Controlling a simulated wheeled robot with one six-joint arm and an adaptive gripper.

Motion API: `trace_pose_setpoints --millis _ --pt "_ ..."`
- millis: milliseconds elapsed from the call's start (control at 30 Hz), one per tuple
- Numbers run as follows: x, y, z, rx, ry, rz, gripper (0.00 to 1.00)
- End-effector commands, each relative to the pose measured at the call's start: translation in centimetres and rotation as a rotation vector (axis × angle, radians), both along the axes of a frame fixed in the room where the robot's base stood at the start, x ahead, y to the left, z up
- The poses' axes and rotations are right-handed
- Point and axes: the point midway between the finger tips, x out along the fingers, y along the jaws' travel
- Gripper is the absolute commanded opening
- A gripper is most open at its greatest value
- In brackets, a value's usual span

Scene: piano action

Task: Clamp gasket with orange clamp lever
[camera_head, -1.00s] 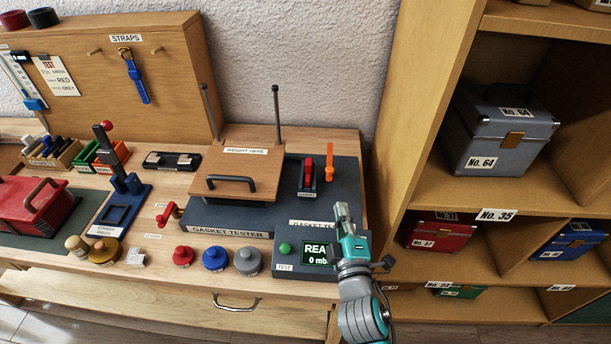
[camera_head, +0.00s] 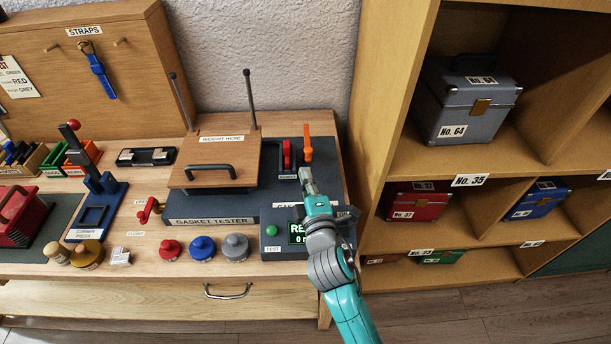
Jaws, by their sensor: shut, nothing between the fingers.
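The orange clamp lever (camera_head: 308,143) stands upright at the right rear of the gasket tester (camera_head: 214,212). A red part (camera_head: 287,155), likely the gasket, sits in a dark holder just left of the lever. My gripper (camera_head: 306,174) is shut and empty, pointing away from me over the tester's right side. In the picture its tip is just below the lever and apart from it. My arm hides part of the test display (camera_head: 297,233) and the label behind it.
A wooden weight plate (camera_head: 222,149) with a black handle and two upright rods lies left of the lever. A shelf unit (camera_head: 372,120) stands close on the right.

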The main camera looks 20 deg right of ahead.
Motion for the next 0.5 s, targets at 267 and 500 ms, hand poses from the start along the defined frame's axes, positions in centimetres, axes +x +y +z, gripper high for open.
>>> trace_pose_setpoints --millis 267,500 --pt "4.6 -0.7 0.4 0.001 -0.001 -0.001 0.00" --pt "7.0 -1.0 0.5 0.001 0.000 -0.001 0.00"
